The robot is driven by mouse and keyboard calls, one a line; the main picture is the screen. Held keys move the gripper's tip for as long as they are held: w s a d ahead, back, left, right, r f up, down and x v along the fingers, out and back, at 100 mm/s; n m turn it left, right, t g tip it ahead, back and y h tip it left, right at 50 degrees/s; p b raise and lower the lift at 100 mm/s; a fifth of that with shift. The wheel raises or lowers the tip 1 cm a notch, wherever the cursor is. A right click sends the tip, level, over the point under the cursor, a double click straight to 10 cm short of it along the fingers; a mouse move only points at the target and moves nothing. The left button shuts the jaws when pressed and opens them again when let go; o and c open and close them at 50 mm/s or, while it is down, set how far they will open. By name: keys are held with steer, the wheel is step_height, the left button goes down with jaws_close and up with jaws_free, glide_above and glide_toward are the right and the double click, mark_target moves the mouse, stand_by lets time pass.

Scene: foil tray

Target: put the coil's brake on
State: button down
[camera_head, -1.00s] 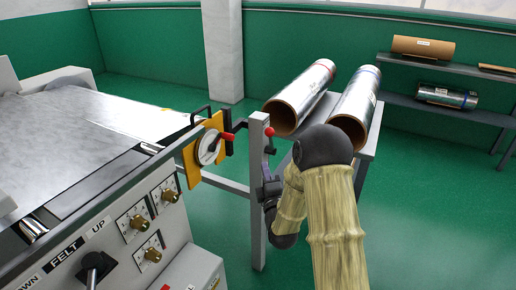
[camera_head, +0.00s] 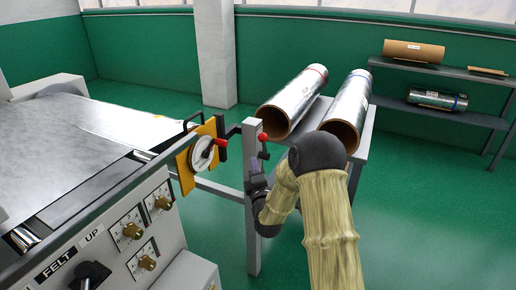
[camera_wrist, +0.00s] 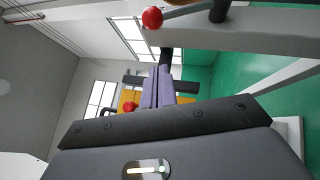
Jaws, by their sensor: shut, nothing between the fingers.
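A grey post (camera_head: 253,190) stands beside the machine. A short dark lever with a red ball knob (camera_head: 263,137) is on its right side; a red knob also shows at the top of the wrist view (camera_wrist: 152,17). Left of the post, a yellow plate (camera_head: 185,172) carries a round white dial (camera_head: 202,153) with a red grip (camera_head: 221,142). Which of these is the brake is not labelled. My gripper (camera_head: 256,168) is close to the post, below the red ball knob and apart from it. In the wrist view its fingers (camera_wrist: 162,68) are shut and empty.
Two foil rolls, left (camera_head: 296,100) and right (camera_head: 350,108), lie on a grey stand (camera_head: 364,145) behind my arm. The machine's control panel (camera_head: 125,225) is at left. A shelf (camera_head: 440,112) with more rolls is at the back right. Green floor lies open at right.

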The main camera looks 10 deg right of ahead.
mark_target(264, 147)
steer(key=w+d+r, duration=0.2)
steer(key=w, duration=0.4)
steer(key=shift+w+d+r+p, duration=0.15)
steer(key=shift+w+d+p, duration=0.15)
steer(key=shift+d, duration=0.05)
steer(key=shift+a, duration=0.1)
steer(key=shift+w, duration=0.1)
steer(key=shift+r, duration=0.1)
